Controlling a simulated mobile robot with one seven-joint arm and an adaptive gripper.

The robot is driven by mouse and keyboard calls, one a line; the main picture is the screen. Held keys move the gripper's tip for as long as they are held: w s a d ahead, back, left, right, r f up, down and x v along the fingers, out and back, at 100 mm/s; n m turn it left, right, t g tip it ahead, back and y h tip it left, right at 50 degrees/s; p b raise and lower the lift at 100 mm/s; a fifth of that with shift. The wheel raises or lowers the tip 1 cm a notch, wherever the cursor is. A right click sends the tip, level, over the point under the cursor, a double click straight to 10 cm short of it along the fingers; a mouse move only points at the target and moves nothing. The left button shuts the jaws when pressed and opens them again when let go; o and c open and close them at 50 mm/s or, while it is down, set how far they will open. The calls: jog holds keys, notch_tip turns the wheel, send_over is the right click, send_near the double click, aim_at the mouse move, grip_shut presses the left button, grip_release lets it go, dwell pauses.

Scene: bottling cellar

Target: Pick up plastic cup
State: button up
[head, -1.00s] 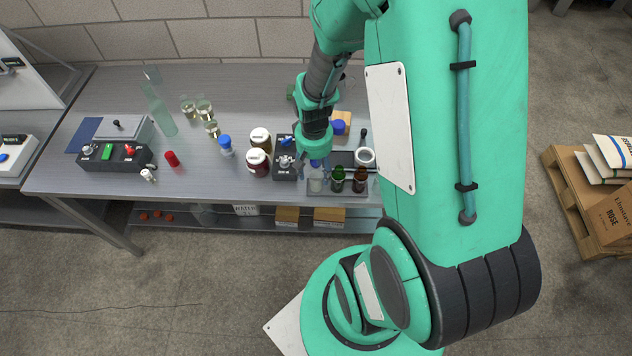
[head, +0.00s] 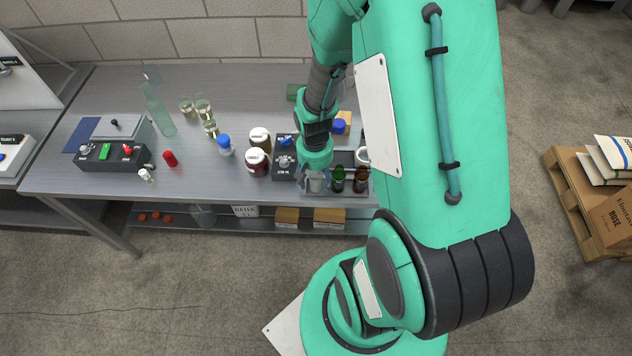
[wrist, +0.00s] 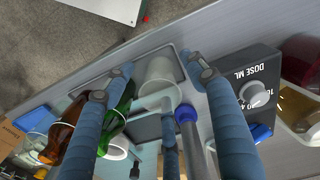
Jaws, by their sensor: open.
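A pale, translucent plastic cup (wrist: 160,72) stands in a grey tray in the wrist view, between the fingers of my gripper (wrist: 155,84). In the head view the cup (head: 316,183) shows just below my gripper (head: 315,172), partly covered by it. My gripper is open, with blue-grey fingers spread on both sides of the cup and another finger on the near side. I cannot tell whether any finger touches the cup.
Green (head: 338,178) and brown (head: 361,180) bottles stand close beside the cup in the tray. A blue-capped clear vessel (wrist: 187,116) is close to the fingers. A dosing box (head: 285,160) and jars (head: 257,161) stand to the left.

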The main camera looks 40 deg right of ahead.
aim_at(316, 172)
jog(key=c, duration=1.3)
jog(key=shift+o, duration=0.2)
jog(key=shift+r, duration=0.15)
jog(key=shift+r+p, duration=0.3)
jog(key=shift+r, duration=0.3)
notch_tip(316, 172, up, 2)
jog(key=shift+r+p, duration=0.25)
jog(key=shift+p, duration=0.2)
jog(key=s+a+p, duration=0.1)
jog(key=s+a, duration=0.2)
jog(key=s, duration=0.4)
jog(key=s+a+r+p, duration=0.1)
jog(key=s+a, duration=0.3)
jog(key=s, duration=0.3)
jog(key=shift+s, duration=0.25)
